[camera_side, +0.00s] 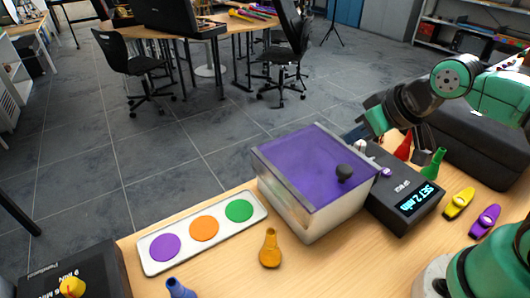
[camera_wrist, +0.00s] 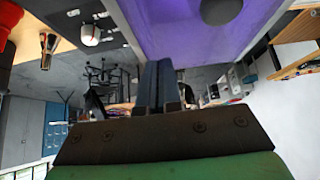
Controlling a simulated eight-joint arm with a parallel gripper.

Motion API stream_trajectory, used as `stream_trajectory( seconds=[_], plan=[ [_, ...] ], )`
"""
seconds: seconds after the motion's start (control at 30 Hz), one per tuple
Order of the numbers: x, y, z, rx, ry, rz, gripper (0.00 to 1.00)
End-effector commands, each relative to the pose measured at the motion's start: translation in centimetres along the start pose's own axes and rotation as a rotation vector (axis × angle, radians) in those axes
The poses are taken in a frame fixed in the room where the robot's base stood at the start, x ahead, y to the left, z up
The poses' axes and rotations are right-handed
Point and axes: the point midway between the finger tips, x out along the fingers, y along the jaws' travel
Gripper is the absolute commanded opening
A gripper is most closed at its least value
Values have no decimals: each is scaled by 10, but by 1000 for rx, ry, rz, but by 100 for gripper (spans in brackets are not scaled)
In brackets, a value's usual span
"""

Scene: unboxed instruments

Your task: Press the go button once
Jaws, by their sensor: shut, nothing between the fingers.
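My gripper (camera_wrist: 160,66) is shut and empty; its two dark fingers meet in the wrist view. In the side view my gripper (camera_side: 420,139) is at the back right, by the far end of a black device (camera_side: 410,218). The device has a lit display (camera_side: 417,199) that seems to read "SET 2 min". I see no readable "go" label and cannot tell which part is the go button. Contact with the device is not visible.
A clear box with a purple lid (camera_side: 300,165) and dark knob stands left of the device. A white tray (camera_side: 152,267) holds coloured discs. Red (camera_side: 403,147) and green (camera_side: 433,164) vessels stand near my gripper. Yellow (camera_side: 459,203) and purple (camera_side: 485,220) pieces lie at right.

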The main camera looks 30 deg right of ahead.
Motion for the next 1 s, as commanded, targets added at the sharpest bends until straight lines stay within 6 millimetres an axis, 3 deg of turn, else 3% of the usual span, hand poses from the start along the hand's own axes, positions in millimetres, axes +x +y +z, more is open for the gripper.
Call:
stream_trajectory(
  seconds=[0.27, 0.37, 0.47, 0.8, 1.0],
  plan=[
    [0, 1, 0, 10, -4, 2, 0],
    [-2, 7, -2, 89, -36, 16, 0],
    [-8, 20, -5, 283, -111, 54, 0],
    [-45, 79, -11, 1205, -410, 344, 0],
    [-59, 94, -10, 1479, -480, 469, 0]
  ],
)
